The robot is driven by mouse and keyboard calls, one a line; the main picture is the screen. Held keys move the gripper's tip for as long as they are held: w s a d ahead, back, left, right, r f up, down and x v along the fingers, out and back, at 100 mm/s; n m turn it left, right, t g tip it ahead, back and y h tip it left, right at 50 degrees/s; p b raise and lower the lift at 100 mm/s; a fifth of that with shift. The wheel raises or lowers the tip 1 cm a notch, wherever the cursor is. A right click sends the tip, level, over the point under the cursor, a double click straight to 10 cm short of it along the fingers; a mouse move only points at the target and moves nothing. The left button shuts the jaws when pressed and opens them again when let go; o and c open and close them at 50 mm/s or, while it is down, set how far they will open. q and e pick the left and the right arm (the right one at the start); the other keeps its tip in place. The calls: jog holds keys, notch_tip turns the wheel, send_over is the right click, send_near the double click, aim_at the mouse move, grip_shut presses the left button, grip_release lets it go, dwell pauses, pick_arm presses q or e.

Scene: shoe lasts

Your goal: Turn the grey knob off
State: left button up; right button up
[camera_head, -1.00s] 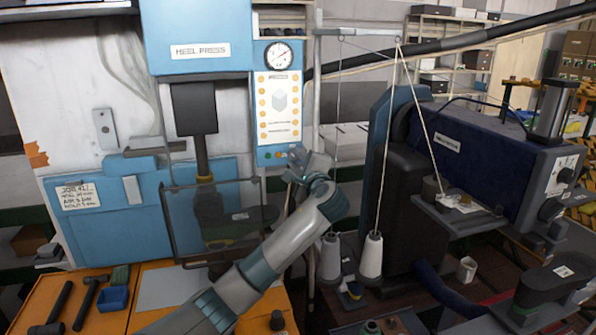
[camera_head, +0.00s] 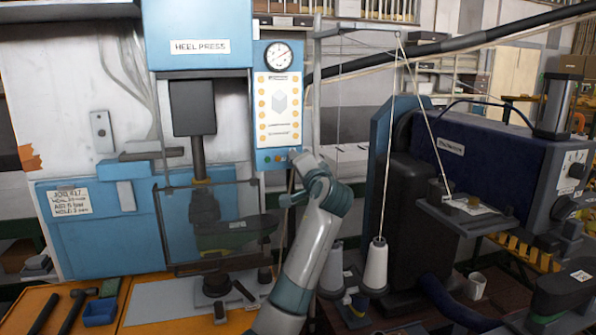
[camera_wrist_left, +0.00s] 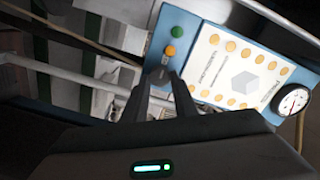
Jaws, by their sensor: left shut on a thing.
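The heel press control panel (camera_head: 277,100) is a blue upright box with a white face and orange dots. A green light and an orange light sit near its lower end. In the left wrist view the green light (camera_wrist_left: 178,31) and orange light (camera_wrist_left: 170,50) are clear. My left gripper (camera_head: 294,158) is at the panel's lower right corner, beside the lights. In the left wrist view its dark fingertips (camera_wrist_left: 160,76) are close together, shut on the grey knob (camera_wrist_left: 166,60), which they mostly hide. The knob's setting cannot be read. My right gripper is not in view.
A dial gauge (camera_head: 278,54) sits atop the panel. A clear guard (camera_head: 215,225) stands left of my arm. Thread cones (camera_head: 375,265) and a dark blue machine (camera_head: 480,150) stand to the right. Tools lie on the orange bench (camera_head: 30,305).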

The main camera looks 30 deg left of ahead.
pick_arm(q)
jog(key=shift+f+n, duration=0.2)
jog(key=shift+n, duration=0.1)
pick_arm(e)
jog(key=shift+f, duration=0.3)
pick_arm(q)
jog(key=o, duration=1)
jog(key=shift+o, duration=0.2)
jog(key=shift+r, duration=0.1)
jog(key=shift+d, duration=0.1)
jog(key=b+v, duration=0.5)
jog(key=v, duration=1.2)
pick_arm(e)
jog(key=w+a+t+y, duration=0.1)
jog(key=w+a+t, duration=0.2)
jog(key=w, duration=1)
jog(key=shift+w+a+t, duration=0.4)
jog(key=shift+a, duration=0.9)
